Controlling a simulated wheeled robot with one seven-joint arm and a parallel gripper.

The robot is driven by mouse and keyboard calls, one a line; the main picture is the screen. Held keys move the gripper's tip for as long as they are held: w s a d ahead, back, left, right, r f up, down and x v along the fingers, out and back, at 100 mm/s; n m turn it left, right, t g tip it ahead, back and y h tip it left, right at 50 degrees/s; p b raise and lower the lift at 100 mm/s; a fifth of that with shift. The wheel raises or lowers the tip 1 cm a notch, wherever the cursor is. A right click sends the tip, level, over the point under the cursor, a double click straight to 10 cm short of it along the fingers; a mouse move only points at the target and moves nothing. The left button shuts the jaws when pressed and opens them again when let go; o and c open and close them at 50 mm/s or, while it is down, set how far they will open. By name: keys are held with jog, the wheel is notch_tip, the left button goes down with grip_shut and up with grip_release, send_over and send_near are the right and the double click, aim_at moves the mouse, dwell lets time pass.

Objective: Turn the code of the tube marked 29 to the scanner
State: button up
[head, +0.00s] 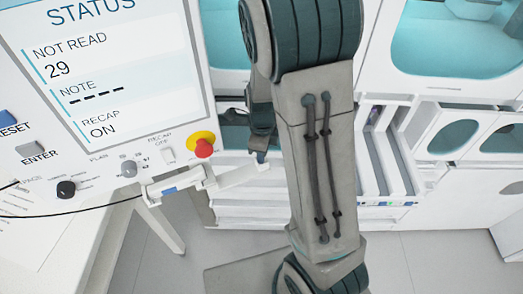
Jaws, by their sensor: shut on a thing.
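My gripper (260,142) shows only in part, at the left edge of my own arm, which covers the rest of it. It points down at the free end of a white bar (238,178) that runs from the front of the panel. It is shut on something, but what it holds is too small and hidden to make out. I cannot pick out a tube, its mark 29 or its code. The screen (105,75) on the panel reads "NOT READ 29", with dashes under "NOTE" and "RECAP ON".
The panel carries a red knob on a yellow base (202,147), a black dial (66,189) and the grey ENTER button (30,149). A black cable (100,206) hangs in front. White cabinets with teal windows (445,35) and an open rack (385,150) stand behind. Grey floor shows below.

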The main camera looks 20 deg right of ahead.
jog(key=o, duration=0.8)
notch_tip(320, 180, up, 14)
jog(key=shift+f+b, duration=0.15)
jog(key=shift+b, duration=0.15)
dwell(0.4)
